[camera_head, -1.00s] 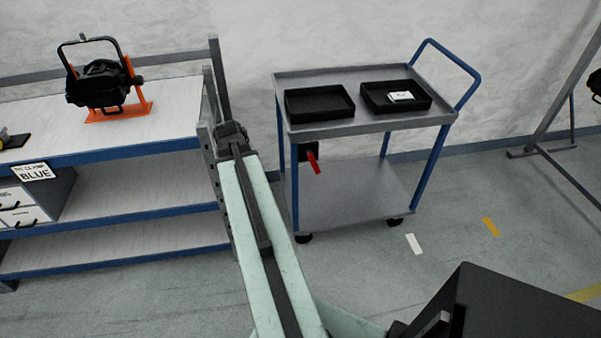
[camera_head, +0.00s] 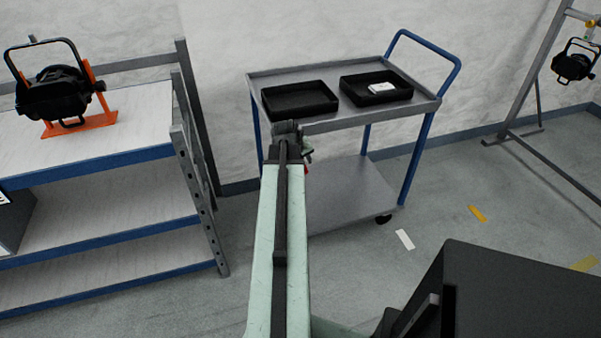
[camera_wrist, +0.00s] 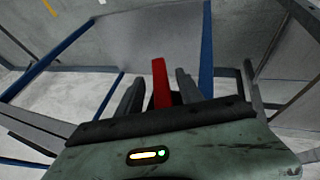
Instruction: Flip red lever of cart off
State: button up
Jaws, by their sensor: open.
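The cart (camera_head: 330,122) is grey with blue legs and a blue handle, and stands ahead in the head view. My arm reaches toward its near left side, with my gripper (camera_head: 300,142) just in front of it. The red lever (camera_wrist: 160,82) shows in the wrist view between the two dark fingers of my gripper (camera_wrist: 158,88), which are open. I cannot tell whether a finger touches it. In the head view the lever is almost wholly hidden behind my arm, with only a speck of red showing.
Two black trays (camera_head: 300,112) (camera_head: 408,92) lie on the cart's top, the right one holding a small white item. A shelf rack (camera_head: 90,160) with a black lamp (camera_head: 58,92) stands at left. A metal stand (camera_head: 522,80) is at right.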

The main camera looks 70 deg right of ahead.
jog(key=b+x, duration=0.2)
jog(key=x, duration=0.2)
jog(key=shift+a+r, duration=0.1)
jog(key=shift+r, duration=0.05)
grip_shut()
dwell(1.1)
